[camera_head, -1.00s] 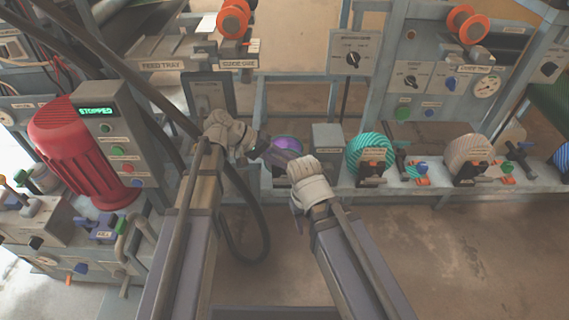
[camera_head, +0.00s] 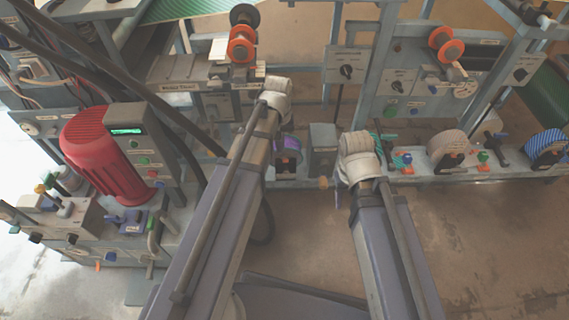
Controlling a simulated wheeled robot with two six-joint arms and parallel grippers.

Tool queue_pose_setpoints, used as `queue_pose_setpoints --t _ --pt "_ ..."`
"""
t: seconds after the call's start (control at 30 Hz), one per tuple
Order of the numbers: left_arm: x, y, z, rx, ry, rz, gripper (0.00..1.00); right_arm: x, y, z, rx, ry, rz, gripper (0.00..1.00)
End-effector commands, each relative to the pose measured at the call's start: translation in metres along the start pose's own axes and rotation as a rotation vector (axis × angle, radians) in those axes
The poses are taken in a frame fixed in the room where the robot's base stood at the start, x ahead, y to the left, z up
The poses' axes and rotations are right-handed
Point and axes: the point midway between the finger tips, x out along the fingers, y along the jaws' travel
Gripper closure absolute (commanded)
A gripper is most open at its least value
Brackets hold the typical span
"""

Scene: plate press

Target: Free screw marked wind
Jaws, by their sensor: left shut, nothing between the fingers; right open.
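I cannot read the word wind on any label, so I cannot tell which screw bears it. Small coloured screw-like knobs stand along the low rail: a blue-and-orange one (camera_head: 404,162) and a green-and-orange one (camera_head: 483,158). My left gripper (camera_head: 278,95) is shut and empty, raised below the orange discs and above the purple roll (camera_head: 290,143). Its fingertips are hidden behind its pale housing. My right gripper (camera_head: 358,155) is open, in front of the rail by the teal roll (camera_head: 388,145), which it partly hides. Its fingers are mostly hidden too.
A red motor (camera_head: 98,160) and a grey control box (camera_head: 140,148) with a lit display stand at left. Orange discs (camera_head: 241,47) stick out above my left gripper. A beige roll (camera_head: 446,150) and a blue striped roll (camera_head: 545,148) sit along the rail. The floor at lower right is clear.

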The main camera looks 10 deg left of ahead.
Motion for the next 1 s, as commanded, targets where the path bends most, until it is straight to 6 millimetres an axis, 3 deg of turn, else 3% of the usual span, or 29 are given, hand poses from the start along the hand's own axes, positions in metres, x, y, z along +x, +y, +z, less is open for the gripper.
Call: queue_pose_setpoints --t 0.37,1.0 --pt "0.027 0.001 0.000 0.001 -0.001 0.002 1.00 0.027 -0.003 -0.002 0.000 0.000 0.000 0.50" --pt "0.114 0.001 0.000 0.001 -0.001 0.003 1.00 0.114 -0.008 -0.007 -0.005 0.001 0.012 0.50"
